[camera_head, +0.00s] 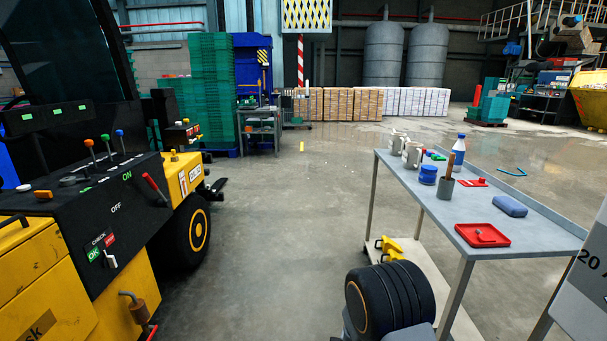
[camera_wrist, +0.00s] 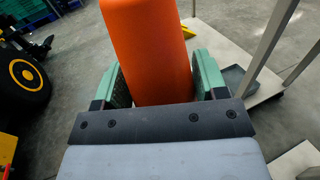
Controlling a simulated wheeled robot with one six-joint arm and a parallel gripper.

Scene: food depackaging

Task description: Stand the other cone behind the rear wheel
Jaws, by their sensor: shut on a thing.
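My gripper (camera_wrist: 164,80) is shut on an orange cone (camera_wrist: 150,45) in the wrist view, with a green pad on each side of it. The cone's far end runs out of the top of the picture, and its lower end is hidden behind the gripper body. A black wheel with a yellow rim (camera_head: 194,234) is on the yellow vehicle (camera_head: 185,176) at the left of the head view. This wheel also shows at the left of the wrist view (camera_wrist: 26,76), apart from the cone. No second cone is visible, and my gripper is outside the head view.
A grey table (camera_head: 440,210) with cups, a bottle and a red tray (camera_head: 482,235) stands at the right. Its pale lower shelf (camera_head: 440,290) carries a yellow thing (camera_head: 392,247). The concrete floor between vehicle and table is largely clear. Green crates (camera_head: 211,95) are stacked behind the vehicle.

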